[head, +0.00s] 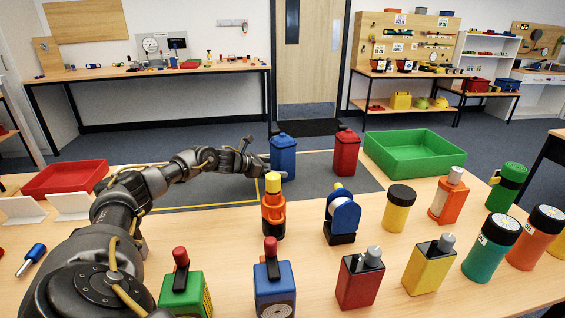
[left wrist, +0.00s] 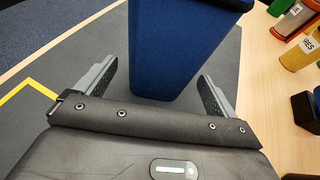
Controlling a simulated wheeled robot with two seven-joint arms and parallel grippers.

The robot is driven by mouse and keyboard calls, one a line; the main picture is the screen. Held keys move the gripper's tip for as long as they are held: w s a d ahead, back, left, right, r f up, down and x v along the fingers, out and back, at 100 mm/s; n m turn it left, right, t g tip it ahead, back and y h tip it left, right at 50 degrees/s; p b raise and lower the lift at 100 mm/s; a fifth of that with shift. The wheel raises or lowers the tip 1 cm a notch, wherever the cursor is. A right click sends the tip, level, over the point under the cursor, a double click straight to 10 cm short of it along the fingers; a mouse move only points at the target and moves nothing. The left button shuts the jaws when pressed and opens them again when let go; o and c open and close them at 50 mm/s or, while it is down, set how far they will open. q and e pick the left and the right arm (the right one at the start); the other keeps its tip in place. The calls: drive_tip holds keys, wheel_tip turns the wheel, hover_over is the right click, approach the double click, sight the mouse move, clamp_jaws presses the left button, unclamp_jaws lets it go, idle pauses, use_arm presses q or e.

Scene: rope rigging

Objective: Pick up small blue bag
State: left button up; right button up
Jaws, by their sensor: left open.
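My left gripper (head: 262,161) is at the bag's left side. In the left wrist view its open fingers (left wrist: 158,78) lie on either side of the bag's near end, with gaps showing. I cannot tell if anything touches the bag. My right gripper is not in view.
A similar red bag (head: 346,152) stands right of the blue one. A green tray (head: 414,166) is at the right and a red tray (head: 66,178) at the left. An orange bottle with a yellow cap (head: 273,212) and several coloured devices crowd the front. The mat (head: 215,180) has bare room.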

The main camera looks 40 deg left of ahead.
use_arm(q)
drive_tip(key=x, duration=0.4)
drive_tip(key=shift+w+d, duration=0.1)
drive_tip(key=shift+w, duration=0.25)
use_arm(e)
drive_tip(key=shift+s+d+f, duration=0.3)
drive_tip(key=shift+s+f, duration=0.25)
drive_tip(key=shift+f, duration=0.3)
use_arm(q)
drive_tip(key=shift+c, duration=0.2)
drive_tip(key=shift+r, duration=0.1)
drive_tip(key=c, duration=1)
drive_tip(key=shift+c, duration=0.2)
